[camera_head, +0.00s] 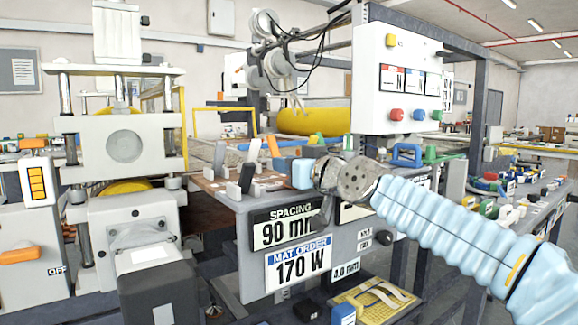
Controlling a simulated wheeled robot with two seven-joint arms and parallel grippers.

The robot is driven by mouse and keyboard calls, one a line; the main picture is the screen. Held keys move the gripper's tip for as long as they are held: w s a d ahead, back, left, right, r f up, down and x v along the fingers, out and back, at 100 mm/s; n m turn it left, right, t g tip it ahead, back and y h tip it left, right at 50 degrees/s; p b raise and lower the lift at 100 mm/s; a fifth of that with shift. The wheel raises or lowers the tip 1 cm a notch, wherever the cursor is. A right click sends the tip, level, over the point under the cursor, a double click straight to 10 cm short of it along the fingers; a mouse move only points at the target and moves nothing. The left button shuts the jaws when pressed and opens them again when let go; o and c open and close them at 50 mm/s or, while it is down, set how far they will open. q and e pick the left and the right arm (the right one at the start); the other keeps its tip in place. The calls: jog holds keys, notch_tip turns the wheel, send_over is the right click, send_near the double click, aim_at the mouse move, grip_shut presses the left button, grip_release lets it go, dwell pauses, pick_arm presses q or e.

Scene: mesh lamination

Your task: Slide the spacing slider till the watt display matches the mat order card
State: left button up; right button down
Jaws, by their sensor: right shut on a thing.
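The mat order card (298,263) on the console front reads 170 W. Above it, the spacing display (283,228) reads 90, with its unit partly covered. Another display (352,213) to its right is mostly hidden behind my right gripper, so no watt reading can be made out. My right gripper (318,180) is at the console's top edge, shut on what appears to be the spacing slider, which it mostly hides. A light blue block (302,173) shows at the gripper's left; I cannot tell whether it belongs to the slider. My left gripper is out of view.
A white press machine (125,145) stands at the left. Upright orange and dark pieces (247,177) stand on the console top left of my gripper. A white control box (396,75) with coloured buttons hangs behind. A yellow tray (375,302) lies below the console front.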

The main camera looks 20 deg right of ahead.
aim_at(306, 192)
jog(key=c, duration=1)
grip_release()
jog(key=shift+c, duration=0.2)
jog(key=shift+s+d, duration=0.1)
jog(key=shift+s, duration=0.15)
jog(key=b+v, duration=0.1)
jog(key=v, duration=0.1)
jog(key=b+v, duration=0.2)
jog(key=v, duration=0.1)
jog(key=shift+s+f, duration=0.1)
jog(key=shift+f, duration=0.15)
jog(key=b+v, duration=0.2)
jog(key=v, duration=0.6)
jog(key=shift+r, duration=0.3)
